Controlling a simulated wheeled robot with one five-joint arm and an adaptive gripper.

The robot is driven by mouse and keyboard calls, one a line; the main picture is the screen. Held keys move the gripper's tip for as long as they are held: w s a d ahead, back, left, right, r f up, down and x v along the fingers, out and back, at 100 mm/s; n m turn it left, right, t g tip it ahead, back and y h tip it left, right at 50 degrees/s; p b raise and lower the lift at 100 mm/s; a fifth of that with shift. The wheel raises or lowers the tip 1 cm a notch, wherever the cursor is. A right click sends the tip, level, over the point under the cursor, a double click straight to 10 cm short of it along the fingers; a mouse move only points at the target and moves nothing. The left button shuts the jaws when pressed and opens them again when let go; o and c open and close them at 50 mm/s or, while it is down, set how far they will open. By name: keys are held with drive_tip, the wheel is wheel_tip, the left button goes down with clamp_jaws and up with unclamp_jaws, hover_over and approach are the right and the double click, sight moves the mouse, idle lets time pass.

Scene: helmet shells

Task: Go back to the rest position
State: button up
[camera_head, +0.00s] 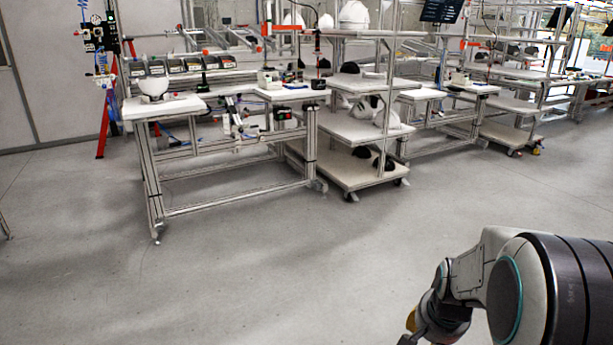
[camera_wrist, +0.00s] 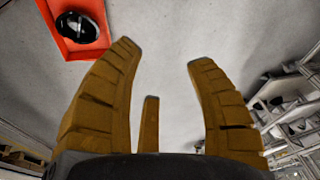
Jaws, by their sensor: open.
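My gripper (camera_wrist: 160,58) shows in the wrist view with its brown ribbed fingers spread wide apart. Nothing is between the fingers but the grey floor behind them. In the head view my arm is at the lower right, and only a small part of the gripper shows at the bottom edge, mostly hidden by the arm and cut off by the frame.
A workbench (camera_head: 185,108) with a white helmet shell (camera_head: 154,86) stands at the back left. A wheeled shelf cart (camera_head: 355,172) holds white and dark shells. A red tray (camera_wrist: 86,48) with a black shell (camera_wrist: 76,26) shows in the wrist view. The floor in front is clear.

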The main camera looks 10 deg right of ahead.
drive_tip(key=s+a+r+n+p, duration=0.4)
drive_tip(key=s+a+r+n, duration=0.1)
drive_tip(key=r, duration=0.4)
drive_tip(key=s+a+r+n+y+p, duration=0.1)
drive_tip(key=s+a+r+n+p, duration=0.4)
drive_tip(key=s+a+r, duration=0.3)
drive_tip(key=shift+s+a+r+n+y, duration=0.3)
drive_tip(key=shift+a+r, duration=0.5)
drive_tip(key=shift+a, duration=0.1)
